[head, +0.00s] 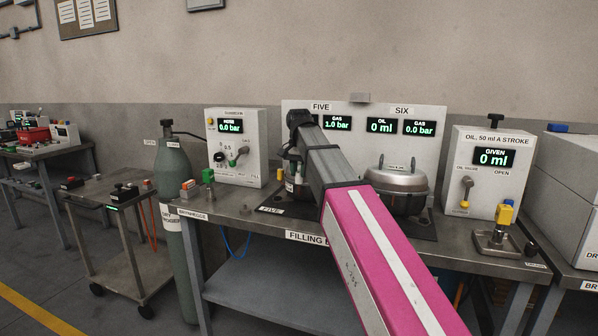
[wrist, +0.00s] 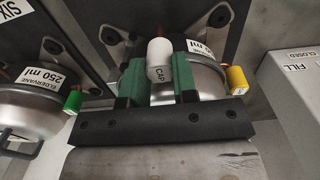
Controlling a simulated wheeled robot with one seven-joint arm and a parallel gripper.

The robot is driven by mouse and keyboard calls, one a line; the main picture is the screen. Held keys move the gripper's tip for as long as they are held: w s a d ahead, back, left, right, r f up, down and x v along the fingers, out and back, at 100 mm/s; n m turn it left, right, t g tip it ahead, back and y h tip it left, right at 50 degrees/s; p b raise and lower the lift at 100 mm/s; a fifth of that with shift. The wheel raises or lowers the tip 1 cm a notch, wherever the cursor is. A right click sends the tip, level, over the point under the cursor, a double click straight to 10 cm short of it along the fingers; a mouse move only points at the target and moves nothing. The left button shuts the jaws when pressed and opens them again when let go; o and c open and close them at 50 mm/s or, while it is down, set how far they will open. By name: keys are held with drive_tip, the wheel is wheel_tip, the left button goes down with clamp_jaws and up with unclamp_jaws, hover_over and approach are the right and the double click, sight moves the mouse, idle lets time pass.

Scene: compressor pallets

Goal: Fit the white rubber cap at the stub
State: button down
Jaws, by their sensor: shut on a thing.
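A silver compressor (wrist: 206,78) with a 250 ml label lies just beyond the fingers, with a yellow plug (wrist: 236,78) to the right. Which stub is meant, and whether the cap touches one, I cannot tell.
A second compressor (head: 397,187) stands at place SIX, with a green plug (wrist: 74,100) between the two in the wrist view. The gas box (head: 238,165) and oil box (head: 490,172) flank the filling bench (head: 235,222). A grey gas cylinder (head: 176,215) stands left.

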sight(299, 172)
drive_tip(key=shift+f, duration=1.55)
drive_tip(key=c, duration=0.8)
unclamp_jaws()
drive_tip(key=shift+r, duration=0.1)
wheel_tip(299, 172, up, 10)
drive_tip(key=shift+f, duration=0.25)
drive_tip(key=shift+r, duration=0.6)
